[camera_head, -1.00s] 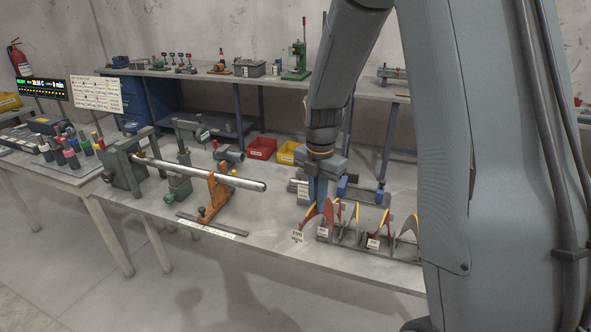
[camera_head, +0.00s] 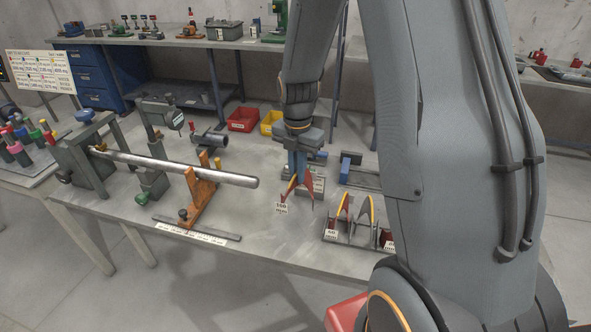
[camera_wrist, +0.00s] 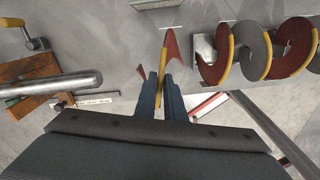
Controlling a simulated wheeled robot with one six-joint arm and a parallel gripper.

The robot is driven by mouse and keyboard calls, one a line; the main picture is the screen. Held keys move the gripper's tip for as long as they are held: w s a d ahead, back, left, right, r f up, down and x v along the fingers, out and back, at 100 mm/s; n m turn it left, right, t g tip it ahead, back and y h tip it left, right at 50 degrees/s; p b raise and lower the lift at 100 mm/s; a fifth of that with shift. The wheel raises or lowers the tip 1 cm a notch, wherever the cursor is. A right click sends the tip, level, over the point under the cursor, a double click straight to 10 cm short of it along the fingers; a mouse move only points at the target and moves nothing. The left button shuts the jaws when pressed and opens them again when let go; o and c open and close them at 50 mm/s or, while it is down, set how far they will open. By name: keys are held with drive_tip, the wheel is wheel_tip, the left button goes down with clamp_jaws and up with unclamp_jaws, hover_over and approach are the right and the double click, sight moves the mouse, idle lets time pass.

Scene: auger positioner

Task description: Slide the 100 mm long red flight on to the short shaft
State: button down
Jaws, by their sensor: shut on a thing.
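The short shaft (camera_head: 200,168) is a bare grey rod lying level. Its left end is in a green-grey headstock (camera_head: 88,158), an orange stand (camera_head: 200,190) props it, and its rounded free end points right. My gripper (camera_head: 297,176) is shut on a red flight (camera_head: 306,187) with a yellow edge, right of the shaft's free end and apart from it. A white tag (camera_head: 281,208), seemingly reading 100 mm, hangs by the flight. In the wrist view the flight (camera_wrist: 171,47) stands out between my fingers (camera_wrist: 161,97), with the shaft (camera_wrist: 60,84) to the left. The flight's bore is hidden.
A rack (camera_head: 345,238) with other red and grey flights stands right of my gripper, partly behind my arm. A green post clamp (camera_head: 152,160) stands behind the shaft. A ruler strip (camera_head: 197,228) lies in front. Red (camera_head: 243,119) and yellow bins sit at the back.

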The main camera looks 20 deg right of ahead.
drive_tip(key=shift+r, duration=0.1)
drive_tip(key=shift+w+a, duration=0.9)
drive_tip(key=shift+a, duration=0.3)
drive_tip(key=shift+w+a, duration=0.85)
drive_tip(key=shift+a, duration=0.3)
drive_tip(key=shift+p, duration=0.35)
idle(0.5)
drive_tip(key=shift+w+a+b, duration=0.2)
drive_tip(key=shift+w+a, duration=0.65)
drive_tip(key=shift+a, duration=0.3)
drive_tip(key=shift+w+a+b, duration=0.25)
drive_tip(key=shift+w+a, duration=0.65)
drive_tip(key=shift+a, duration=0.3)
drive_tip(key=shift+w+a+b, duration=0.2)
drive_tip(key=shift+w+a, duration=0.65)
drive_tip(key=shift+a, duration=0.3)
idle(1.2)
